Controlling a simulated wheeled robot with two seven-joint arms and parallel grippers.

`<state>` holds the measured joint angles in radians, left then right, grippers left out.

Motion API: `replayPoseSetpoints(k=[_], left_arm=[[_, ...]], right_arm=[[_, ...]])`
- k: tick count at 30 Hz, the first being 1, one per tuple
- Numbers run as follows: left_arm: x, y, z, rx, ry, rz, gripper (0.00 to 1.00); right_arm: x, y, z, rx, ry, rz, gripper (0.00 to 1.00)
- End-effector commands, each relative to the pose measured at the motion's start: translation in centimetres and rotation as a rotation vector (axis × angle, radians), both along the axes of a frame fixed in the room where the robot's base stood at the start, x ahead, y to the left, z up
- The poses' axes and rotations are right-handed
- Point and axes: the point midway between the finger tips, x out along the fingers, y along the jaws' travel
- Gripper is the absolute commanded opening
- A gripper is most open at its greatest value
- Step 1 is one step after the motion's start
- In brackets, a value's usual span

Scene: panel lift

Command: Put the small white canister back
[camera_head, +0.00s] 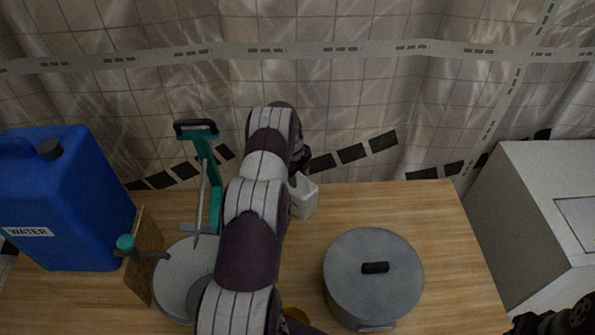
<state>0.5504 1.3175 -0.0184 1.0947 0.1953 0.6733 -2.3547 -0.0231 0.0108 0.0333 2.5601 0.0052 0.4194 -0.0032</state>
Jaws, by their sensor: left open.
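A small white canister (304,198) with a boxy shape stands near the back edge of the wooden table (450,245). My left arm reaches over the table, and its dark left gripper (301,165) is just behind and above the canister. The left gripper is open; its fingers are mostly hidden by my arm, and I cannot tell if they touch the canister. My right gripper (556,320) shows only partly as a dark shape at the bottom right corner, away from the canister.
A grey lidded pot (372,275) stands right of my left arm. A blue water container (62,200), a teal-handled device (207,175) and a grey round pan (180,280) are on the left. A pale cabinet (530,220) stands at right. Table right of the canister is clear.

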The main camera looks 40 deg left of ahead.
Motion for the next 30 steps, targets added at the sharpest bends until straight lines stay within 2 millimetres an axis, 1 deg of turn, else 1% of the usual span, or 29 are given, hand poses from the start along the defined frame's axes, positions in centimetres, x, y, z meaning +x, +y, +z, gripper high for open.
replayPoseSetpoints(k=[1, 2, 5, 12, 15, 18, 20, 22, 23, 24, 25, 26, 27, 29, 30], left_arm=[[0.0, 0.0, 0.6, 0.0, 0.0, 0.0, 0.49], [0.0, 0.1, 0.7, 0.001, -0.002, 0.0, 0.49], [-0.2, 0.2, 2.3, 0.003, -0.004, 0.001, 0.49], [-1.0, 0.6, 8.5, 0.002, -0.004, 0.002, 0.49], [-1.3, 0.7, 10.4, 0.002, -0.002, 0.001, 0.49], [-1.5, 0.7, 11.6, 0.001, 0.0, 0.002, 0.49], [-1.6, -0.1, 12.4, -0.002, 0.004, 0.032, 0.49], [-1.9, -2.8, 13.9, -0.012, 0.015, 0.142, 0.49], [-2.3, -4.6, 14.7, -0.019, 0.023, 0.217, 0.49], [-3.1, -7.5, 15.9, -0.027, 0.034, 0.339, 0.49], [-4.0, -9.8, 16.8, -0.034, 0.04, 0.443, 0.49], [-5.2, -12.1, 17.7, -0.043, 0.046, 0.556, 0.49], [-7.1, -15.1, 18.6, -0.054, 0.053, 0.705, 0.49], [-10.5, -19.0, 19.6, -0.074, 0.058, 0.925, 0.49], [-12.9, -21.1, 20.1, -0.089, 0.059, 1.061, 0.49]], right_arm=[[0.0, 0.0, 0.6, 0.0, 0.0, 0.0, 0.43], [0.0, 0.0, 0.1, 0.0, -0.001, 0.0, 0.43], [0.0, 0.0, -0.4, 0.0, 0.0, 0.0, 0.43], [0.0, 0.0, -1.8, 0.0, 0.0, 0.0, 0.43], [0.0, 0.0, -2.2, 0.0, 0.0, 0.0, 0.43], [0.0, 0.0, -2.3, 0.0, 0.0, 0.0, 0.43], [0.0, 0.0, -2.3, 0.0, 0.0, 0.0, 0.43], [0.0, 0.0, -2.2, 0.0, 0.0, 0.0, 0.43], [0.0, 0.0, -2.2, 0.0, 0.0, 0.0, 0.43], [0.0, 0.0, -2.2, 0.0, 0.0, 0.0, 0.43], [0.0, 0.0, -2.2, 0.0, 0.0, 0.0, 0.43], [0.0, 0.0, -2.2, 0.0, 0.0, 0.0, 0.43], [0.0, 0.0, -2.2, 0.0, 0.0, 0.0, 0.43], [0.0, 0.0, -2.2, 0.0, 0.0, 0.0, 0.43], [0.0, 0.0, -2.3, 0.0, 0.0, 0.0, 0.43]])
